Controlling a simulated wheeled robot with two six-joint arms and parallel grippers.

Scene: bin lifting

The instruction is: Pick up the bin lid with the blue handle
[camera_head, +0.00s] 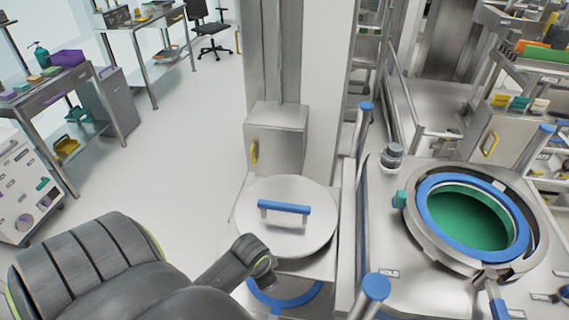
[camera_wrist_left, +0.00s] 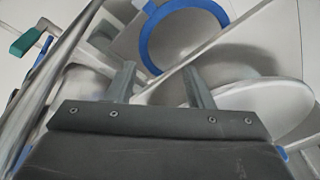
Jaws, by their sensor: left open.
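The round silver lid (camera_head: 270,232) lies flat on a metal stand in the middle of the head view. Its blue bar handle (camera_head: 285,207) stands up from the top and nothing holds it. My left arm comes in from the left, and its wrist end is close to the lid's lower left edge. The left gripper's fingers are not clearly seen in the head view. In the left wrist view my left gripper (camera_wrist_left: 160,87) is open, with nothing between its fingers. A pale round plate (camera_wrist_left: 268,104), perhaps the lid, is to the right of the fingers. My right gripper is not in view.
A blue ring (camera_head: 284,301) shows below the lid. A metal station with a blue-rimmed round opening (camera_head: 430,208), green inside, is at right. Blue-capped posts (camera_head: 376,287) stand between it and the lid. A metal column (camera_head: 305,80) rises behind the lid.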

